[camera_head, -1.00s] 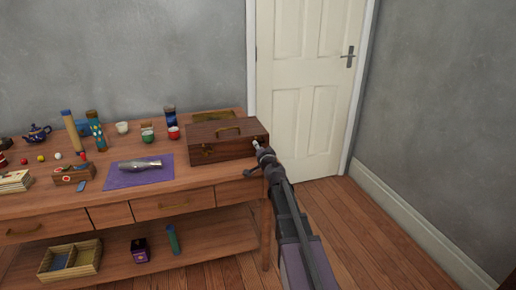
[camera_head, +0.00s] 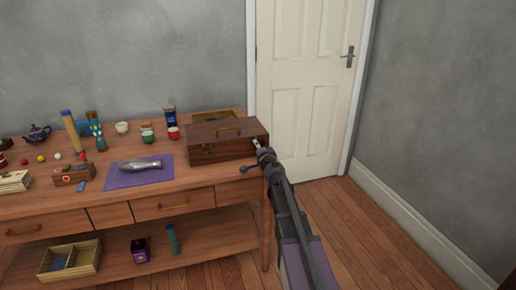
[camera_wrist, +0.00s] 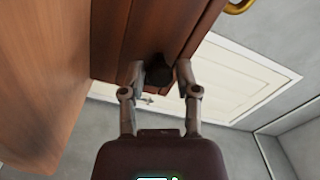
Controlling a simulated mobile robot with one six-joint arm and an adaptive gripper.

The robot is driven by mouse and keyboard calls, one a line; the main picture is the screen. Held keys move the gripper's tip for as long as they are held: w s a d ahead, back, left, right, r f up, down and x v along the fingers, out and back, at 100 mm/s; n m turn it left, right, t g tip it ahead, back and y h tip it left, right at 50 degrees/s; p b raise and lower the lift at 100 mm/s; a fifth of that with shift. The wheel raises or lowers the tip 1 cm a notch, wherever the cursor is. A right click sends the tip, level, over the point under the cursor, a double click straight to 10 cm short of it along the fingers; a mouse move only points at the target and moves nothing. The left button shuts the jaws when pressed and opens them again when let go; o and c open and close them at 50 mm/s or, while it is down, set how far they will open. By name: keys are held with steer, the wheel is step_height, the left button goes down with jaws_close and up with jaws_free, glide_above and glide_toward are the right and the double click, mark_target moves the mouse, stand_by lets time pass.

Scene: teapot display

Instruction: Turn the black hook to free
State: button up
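The brown wooden box (camera_head: 228,152) with a brass handle on its lid sits at the right end of the table. The black hook (camera_wrist: 159,72) shows in the wrist view as a dark, rounded shape on the box's wooden side. My gripper (camera_head: 259,145) is at the box's right end. In the wrist view my gripper (camera_wrist: 161,75) has its two fingers apart, one on each side of the black hook. Whether the fingertips touch it is too dark to tell. The hook is hidden behind my gripper in the head view.
The wooden table (camera_head: 110,198) holds a purple mat (camera_head: 120,180) with a silvery object, cups, a blue teapot (camera_head: 37,133) and a tall cylinder to the left. A cream door (camera_head: 300,95) stands behind my arm. The floor to the right is clear.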

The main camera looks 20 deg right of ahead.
steer(key=shift+o, duration=0.5)
steer(key=shift+s, duration=0.15)
steer(key=s, duration=1.1)
steer(key=shift+s, duration=0.4)
steer(key=shift+a, duration=0.1)
